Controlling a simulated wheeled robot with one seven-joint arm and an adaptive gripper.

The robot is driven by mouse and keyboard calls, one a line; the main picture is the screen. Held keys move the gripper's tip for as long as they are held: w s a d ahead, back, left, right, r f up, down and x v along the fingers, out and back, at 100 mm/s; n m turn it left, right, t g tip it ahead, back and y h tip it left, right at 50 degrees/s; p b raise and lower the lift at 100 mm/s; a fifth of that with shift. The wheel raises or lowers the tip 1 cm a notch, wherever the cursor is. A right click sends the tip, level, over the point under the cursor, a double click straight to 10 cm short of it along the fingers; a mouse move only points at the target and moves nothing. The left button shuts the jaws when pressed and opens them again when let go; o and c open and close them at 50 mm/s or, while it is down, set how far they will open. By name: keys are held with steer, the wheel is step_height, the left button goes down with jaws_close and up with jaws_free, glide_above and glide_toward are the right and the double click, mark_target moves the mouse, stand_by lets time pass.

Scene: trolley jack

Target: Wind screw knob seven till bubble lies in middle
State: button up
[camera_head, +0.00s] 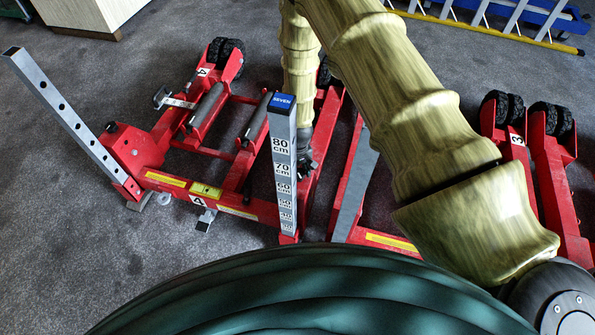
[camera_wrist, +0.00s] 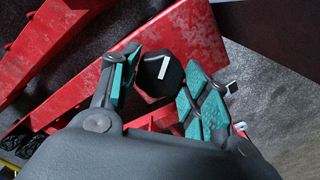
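A black knob (camera_wrist: 165,76) with a white mark, possibly part of a numeral, sits by a red beam in the wrist view. My gripper (camera_wrist: 164,62) has its teal-padded fingers apart, one on each side of the knob. I cannot tell whether the pads touch it. In the head view my gripper (camera_head: 307,163) is low among the red frames, partly behind a grey post (camera_head: 283,160) with a blue "SEVEN" cap and a centimetre scale. A yellow level (camera_head: 205,190) lies on the red jack frame (camera_head: 150,178); its bubble is too small to make out.
More red frames with black wheels stand at the right, one labelled 3 (camera_head: 517,139). A tilted perforated grey post (camera_head: 70,120) rises at the left. A blue and yellow ladder (camera_head: 500,25) lies at the back right. Carpet at the left is clear.

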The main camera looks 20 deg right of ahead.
mark_target(299, 172)
steer(key=shift+d+n, duration=0.15)
steer(key=shift+n, duration=1.85)
steer(key=o, duration=1)
steer(key=shift+r, duration=0.15)
step_height(299, 172, up, 12)
steer(key=shift+f, duration=0.1)
